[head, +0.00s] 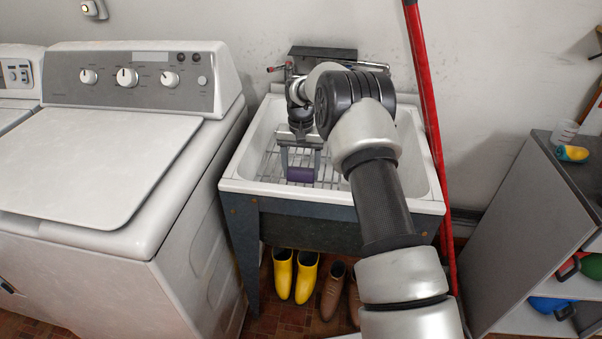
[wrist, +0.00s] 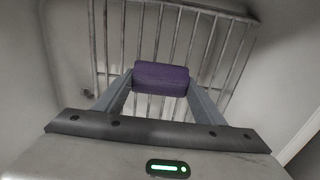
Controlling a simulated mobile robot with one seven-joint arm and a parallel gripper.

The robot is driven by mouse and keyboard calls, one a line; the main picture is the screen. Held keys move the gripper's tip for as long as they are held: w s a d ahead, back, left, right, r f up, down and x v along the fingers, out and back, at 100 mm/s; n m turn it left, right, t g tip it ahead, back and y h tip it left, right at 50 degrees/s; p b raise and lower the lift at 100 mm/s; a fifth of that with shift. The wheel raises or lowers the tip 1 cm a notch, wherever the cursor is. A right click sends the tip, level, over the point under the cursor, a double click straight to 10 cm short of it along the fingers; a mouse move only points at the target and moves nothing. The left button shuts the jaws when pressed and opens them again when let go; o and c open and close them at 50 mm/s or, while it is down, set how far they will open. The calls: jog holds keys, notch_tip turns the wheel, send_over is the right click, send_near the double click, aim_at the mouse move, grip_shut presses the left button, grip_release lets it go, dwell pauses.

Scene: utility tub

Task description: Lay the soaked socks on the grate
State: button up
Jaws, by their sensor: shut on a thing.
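A purple bundle, which I take to be the soaked socks (head: 300,175), is between the fingers of my gripper (head: 301,168) inside the tub. In the wrist view the purple bundle (wrist: 161,78) sits between both fingertips of my gripper (wrist: 160,82), with a finger against each side. The metal grate (head: 268,166) lies in the tub under the bundle. Its bars also show behind the bundle in the wrist view (wrist: 200,40). I cannot tell whether the bundle touches the bars. My arm hides the right part of the grate in the head view.
The white utility tub (head: 236,170) has raised walls around the grate. A washing machine (head: 100,165) stands close at left. A red pole (head: 428,100) leans at the tub's right side. Yellow boots (head: 283,272) and brown boots (head: 332,290) stand below. A grey cabinet (head: 520,220) is at right.

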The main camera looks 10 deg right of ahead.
jog(key=shift+f, duration=0.35)
jog(key=o, duration=1.1)
jog(key=shift+f, duration=0.1)
